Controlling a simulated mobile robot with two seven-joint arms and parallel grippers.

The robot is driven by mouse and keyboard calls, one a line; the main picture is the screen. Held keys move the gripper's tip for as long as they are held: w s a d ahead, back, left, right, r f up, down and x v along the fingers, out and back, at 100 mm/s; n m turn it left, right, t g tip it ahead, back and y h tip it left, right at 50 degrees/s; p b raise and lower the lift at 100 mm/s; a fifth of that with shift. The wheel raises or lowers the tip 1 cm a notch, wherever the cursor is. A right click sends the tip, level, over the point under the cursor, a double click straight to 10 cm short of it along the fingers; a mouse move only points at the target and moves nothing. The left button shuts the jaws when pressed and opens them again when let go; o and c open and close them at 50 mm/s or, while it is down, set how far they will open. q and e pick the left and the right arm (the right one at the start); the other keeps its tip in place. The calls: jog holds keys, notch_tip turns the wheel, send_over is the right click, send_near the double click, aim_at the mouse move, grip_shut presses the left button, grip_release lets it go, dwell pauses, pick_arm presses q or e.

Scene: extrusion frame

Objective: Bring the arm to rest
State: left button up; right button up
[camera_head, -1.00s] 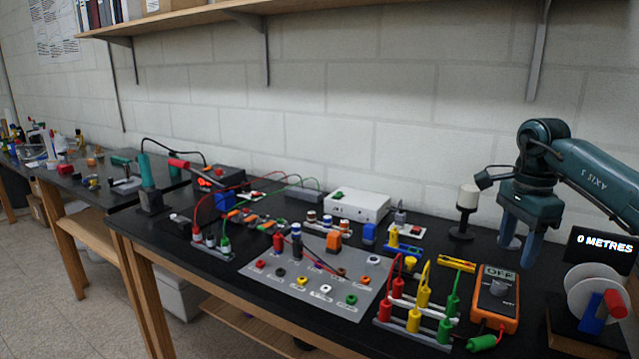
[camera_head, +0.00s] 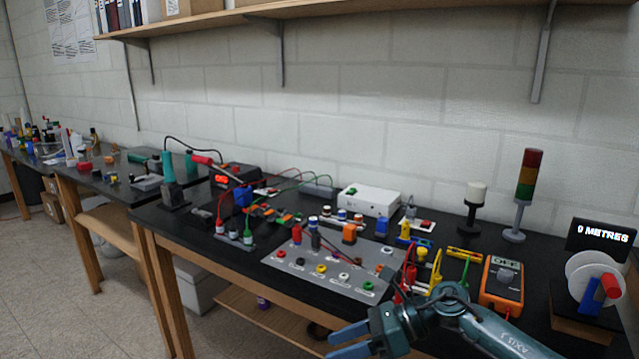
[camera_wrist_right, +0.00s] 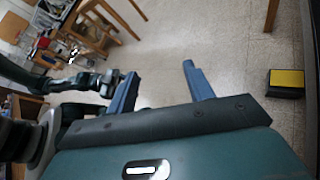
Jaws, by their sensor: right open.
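My right gripper (camera_head: 335,344) is low at the bottom of the head view, in front of the bench's front edge. Its blue fingers point left and are apart, with nothing between them. The right wrist view shows the same open gripper (camera_wrist_right: 159,70) with bare floor beyond the fingers. A dark jointed arm part, which looks like my left arm, shows at the left of the wrist view; its jaws cannot be made out. No left arm shows in the head view.
The black bench (camera_head: 240,262) holds a grey socket panel (camera_head: 300,265), an orange meter (camera_head: 502,285), a signal tower (camera_head: 526,190) and a reel (camera_head: 590,280) under a "0 METRES" display. A yellow-topped black box (camera_wrist_right: 286,82) is on the floor.

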jog(key=s+a+m+t+y, duration=0.3)
jog(key=s+a+m+y, duration=0.15)
jog(key=m, duration=0.25)
jog(key=s+d+f+n+t+h, duration=0.2)
jog(key=s+d+f+n+h, duration=0.2)
jog(key=n, duration=0.6)
jog(key=s+d+f+n+t+h+p, duration=0.1)
jog(key=s+d+f+n+t+h, duration=0.2)
jog(key=n, duration=0.8)
jog(key=s+d+f+n+t+h, duration=0.3)
jog(key=s+d+f+n+h, duration=0.4)
jog(key=s+f+n, duration=0.2)
jog(key=shift+s+d+f+n, duration=0.15)
jog(key=shift+d+f+n, duration=0.25)
jog(key=shift+f+n, duration=0.55)
jog(key=shift+h, duration=0.25)
